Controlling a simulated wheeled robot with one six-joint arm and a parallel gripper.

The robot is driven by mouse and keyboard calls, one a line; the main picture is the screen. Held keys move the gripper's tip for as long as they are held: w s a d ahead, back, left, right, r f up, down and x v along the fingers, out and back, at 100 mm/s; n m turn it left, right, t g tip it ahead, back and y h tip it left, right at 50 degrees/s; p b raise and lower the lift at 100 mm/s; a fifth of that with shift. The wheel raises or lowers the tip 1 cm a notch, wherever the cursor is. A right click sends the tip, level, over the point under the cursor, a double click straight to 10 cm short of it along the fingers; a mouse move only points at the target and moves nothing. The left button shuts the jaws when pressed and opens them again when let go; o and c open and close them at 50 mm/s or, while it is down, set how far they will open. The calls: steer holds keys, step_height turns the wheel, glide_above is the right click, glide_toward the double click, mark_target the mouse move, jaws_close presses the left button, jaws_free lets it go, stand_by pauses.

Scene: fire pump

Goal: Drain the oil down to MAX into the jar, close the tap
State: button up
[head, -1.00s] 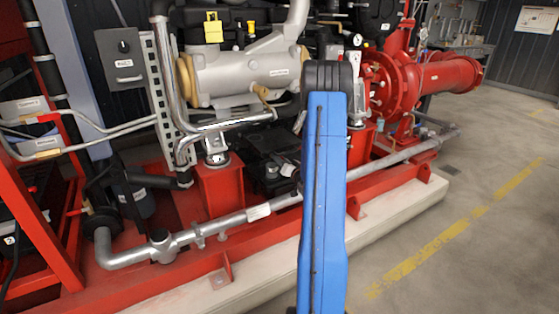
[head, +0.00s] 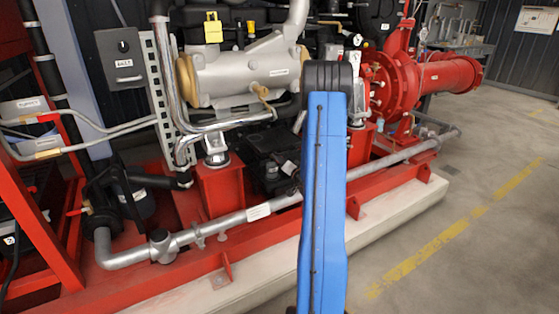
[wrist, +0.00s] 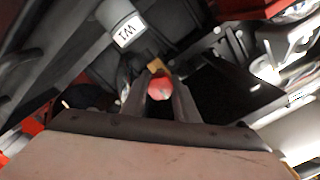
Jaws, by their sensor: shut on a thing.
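In the wrist view my gripper (wrist: 160,92) is shut on a small round red knob (wrist: 160,88) between its two dark fingers. A brass fitting (wrist: 156,66) shows just behind the knob, and together they look like the tap. I cannot tell which way the tap is turned. In the head view my own blue arm hides the gripper and the knob. I cannot make out the jar, the oil level or the MAX mark in either view.
In the wrist view a grey cylinder (wrist: 112,14) with a white label is close by the fingers. In the head view a silver pipe (head: 225,223) runs along the red base frame (head: 185,284). The concrete floor (head: 455,215) at the right is clear.

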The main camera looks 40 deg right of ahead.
steer(key=o, duration=1.1)
steer(key=shift+c, duration=0.2)
steer(key=v, duration=1.7)
steer(key=shift+s, duration=0.2)
steer(key=shift+a, duration=0.1)
